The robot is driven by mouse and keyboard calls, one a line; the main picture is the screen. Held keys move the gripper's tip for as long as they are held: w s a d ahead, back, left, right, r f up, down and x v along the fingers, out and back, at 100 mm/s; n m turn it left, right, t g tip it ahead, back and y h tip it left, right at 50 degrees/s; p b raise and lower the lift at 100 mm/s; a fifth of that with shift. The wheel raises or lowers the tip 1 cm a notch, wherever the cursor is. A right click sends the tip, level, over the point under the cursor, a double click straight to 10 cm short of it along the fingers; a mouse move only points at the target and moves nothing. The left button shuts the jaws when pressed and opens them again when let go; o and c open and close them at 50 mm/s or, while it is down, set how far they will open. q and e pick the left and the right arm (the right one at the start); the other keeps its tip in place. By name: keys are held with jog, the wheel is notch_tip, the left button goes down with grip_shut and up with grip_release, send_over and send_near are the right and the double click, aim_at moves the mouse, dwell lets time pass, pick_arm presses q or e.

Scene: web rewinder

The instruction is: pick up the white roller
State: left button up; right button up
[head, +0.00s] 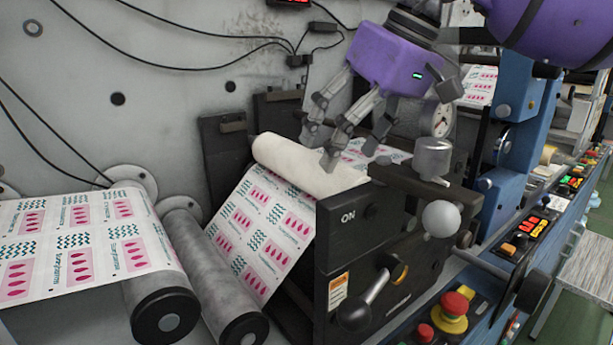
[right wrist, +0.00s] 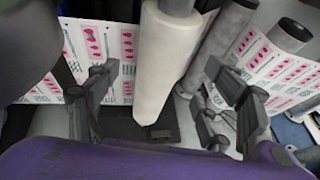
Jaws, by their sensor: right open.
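The white roller (head: 300,165) lies slantwise at the top of the printed web, beside the black machine block, in the head view. In the right wrist view the white roller (right wrist: 165,65) runs from the top edge down to the middle, between my spread fingers. My right gripper (head: 326,150), with a purple body, is open and empty. Its fingers point down over the right part of the roller; contact cannot be made out. In the right wrist view the gripper (right wrist: 165,110) has one finger on each side of the roller. My left gripper is not in view.
The printed web (head: 255,220) passes over two grey rollers at lower left. A black block (head: 385,250) with a lever and grey knob stands right of the white roller. A red emergency button (head: 455,304) and blue frame (head: 505,150) are further right. Cables hang on the back wall.

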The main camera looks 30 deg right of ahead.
aim_at(305, 168)
jog(key=b+x, duration=0.1)
jog(key=x, duration=0.5)
jog(key=shift+w, duration=0.15)
grip_shut()
jog(key=shift+r, duration=0.15)
